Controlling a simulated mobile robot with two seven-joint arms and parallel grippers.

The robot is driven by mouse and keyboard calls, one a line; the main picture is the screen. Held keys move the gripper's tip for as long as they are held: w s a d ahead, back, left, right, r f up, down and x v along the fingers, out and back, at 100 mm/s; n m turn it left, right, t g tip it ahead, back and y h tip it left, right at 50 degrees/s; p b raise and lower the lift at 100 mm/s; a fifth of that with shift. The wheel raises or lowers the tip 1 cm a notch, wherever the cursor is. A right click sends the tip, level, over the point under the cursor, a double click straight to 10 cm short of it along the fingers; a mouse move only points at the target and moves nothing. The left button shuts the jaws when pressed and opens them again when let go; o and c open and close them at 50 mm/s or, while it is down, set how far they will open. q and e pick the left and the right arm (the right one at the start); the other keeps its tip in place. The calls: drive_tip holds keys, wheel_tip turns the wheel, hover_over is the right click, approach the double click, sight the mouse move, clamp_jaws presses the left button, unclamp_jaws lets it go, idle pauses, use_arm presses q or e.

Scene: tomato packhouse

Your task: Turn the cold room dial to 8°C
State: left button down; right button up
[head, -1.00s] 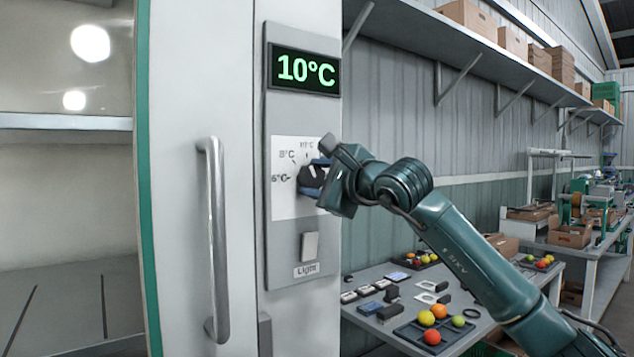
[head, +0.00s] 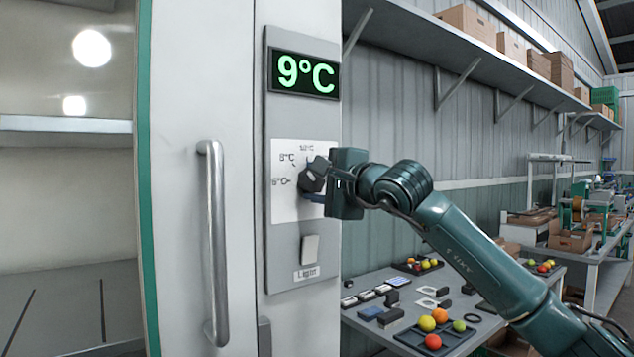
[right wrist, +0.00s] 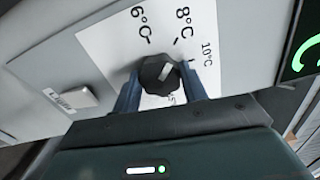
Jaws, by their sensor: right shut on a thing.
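The black cold room dial (head: 313,175) sits on a white scale plate (head: 285,205) on the grey control panel. The green display (head: 304,73) above it reads 9°C. My right gripper (head: 318,181) is shut on the dial, partly hiding it in the head view. In the right wrist view the dial (right wrist: 159,74) lies between the two blue fingers of my right gripper (right wrist: 160,90). Its pale pointer mark is turned between the 8°C and 10°C marks, as far as I can tell. My left gripper is not in view.
A light switch (head: 309,249) is below the dial. A long door handle (head: 213,240) stands to the left. A table (head: 365,335) with fruit trays and small items is at lower right. A shelf with boxes runs along the wall.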

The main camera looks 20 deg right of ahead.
drive_tip(key=o, duration=1)
drive_tip(key=shift+c, duration=0.2)
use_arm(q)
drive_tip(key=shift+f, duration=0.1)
use_arm(e)
drive_tip(key=shift+s+d, duration=0.2)
drive_tip(key=shift+s, duration=0.15)
use_arm(q)
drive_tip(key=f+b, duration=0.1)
drive_tip(key=b, duration=0.2)
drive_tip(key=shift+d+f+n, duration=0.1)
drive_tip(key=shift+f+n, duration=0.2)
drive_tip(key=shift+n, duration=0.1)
use_arm(e)
drive_tip(key=v, duration=1.2)
drive_tip(key=shift+s, duration=0.2)
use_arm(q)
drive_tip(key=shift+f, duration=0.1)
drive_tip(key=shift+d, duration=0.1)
